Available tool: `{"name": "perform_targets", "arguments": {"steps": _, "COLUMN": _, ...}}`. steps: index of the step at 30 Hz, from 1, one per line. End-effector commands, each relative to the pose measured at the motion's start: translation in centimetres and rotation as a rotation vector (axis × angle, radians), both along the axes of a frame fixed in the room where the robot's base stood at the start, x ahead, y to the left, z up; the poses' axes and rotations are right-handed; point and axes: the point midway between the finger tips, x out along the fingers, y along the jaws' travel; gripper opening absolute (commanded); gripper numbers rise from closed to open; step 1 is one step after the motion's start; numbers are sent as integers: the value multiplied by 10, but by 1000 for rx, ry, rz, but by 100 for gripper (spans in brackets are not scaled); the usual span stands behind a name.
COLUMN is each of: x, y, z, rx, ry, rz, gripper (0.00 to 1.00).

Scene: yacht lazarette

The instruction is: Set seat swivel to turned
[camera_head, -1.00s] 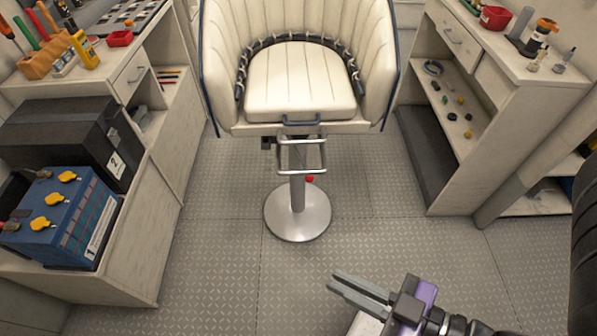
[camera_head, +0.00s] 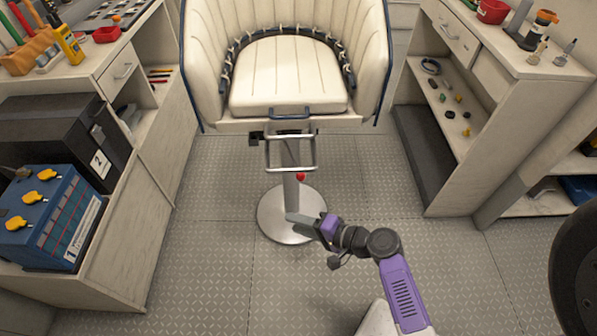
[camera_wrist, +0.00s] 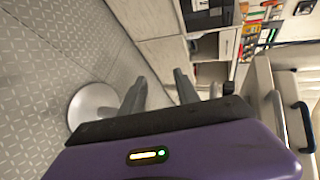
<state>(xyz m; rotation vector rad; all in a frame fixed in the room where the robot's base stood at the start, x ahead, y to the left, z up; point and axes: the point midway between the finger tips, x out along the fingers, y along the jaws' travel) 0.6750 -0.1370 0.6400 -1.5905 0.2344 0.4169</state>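The seat (camera_head: 290,85) is a cream padded helm chair with blue piping, facing me, on a metal post over a round base (camera_head: 272,215). A blue handle (camera_head: 289,113) is on its front edge, and a metal footrest (camera_head: 290,165) hangs below. A red knob (camera_head: 300,176) shows by the post. My gripper (camera_head: 291,217) is low in front of the base, overlapping it in the picture; contact cannot be told. In the wrist view, my gripper (camera_wrist: 160,82) has its fingers apart with nothing between; the base (camera_wrist: 90,105) and blue handle (camera_wrist: 303,127) also show.
A left cabinet (camera_head: 150,235) holds a blue battery (camera_head: 50,225) and a black box (camera_head: 65,125). A right cabinet (camera_head: 450,140) has open shelves. A dark round tyre-like object (camera_head: 575,265) is at the right edge. The plated floor (camera_head: 200,270) between is clear.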

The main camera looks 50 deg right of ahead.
Motion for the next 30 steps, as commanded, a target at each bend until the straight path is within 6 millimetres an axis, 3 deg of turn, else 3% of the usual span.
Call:
{"name": "perform_targets", "arguments": {"steps": 1, "x": 12, "y": -25, "z": 8, "rx": 48, "ry": -51, "rz": -13, "gripper": 38}}
{"name": "perform_targets", "arguments": {"steps": 3, "x": 23, "y": -49, "z": 23, "rx": 116, "ry": -118, "rz": -10, "gripper": 38}}
{"name": "perform_targets", "arguments": {"steps": 9, "x": 33, "y": -94, "z": 60, "rx": 214, "ry": -254, "rz": 10, "gripper": 38}}
{"name": "perform_targets", "arguments": {"steps": 16, "x": 43, "y": -101, "z": 69, "rx": 234, "ry": -285, "rz": 21, "gripper": 38}}
{"name": "perform_targets", "arguments": {"steps": 30, "x": 104, "y": -89, "z": 62, "rx": 232, "ry": -283, "rz": 20, "gripper": 38}}
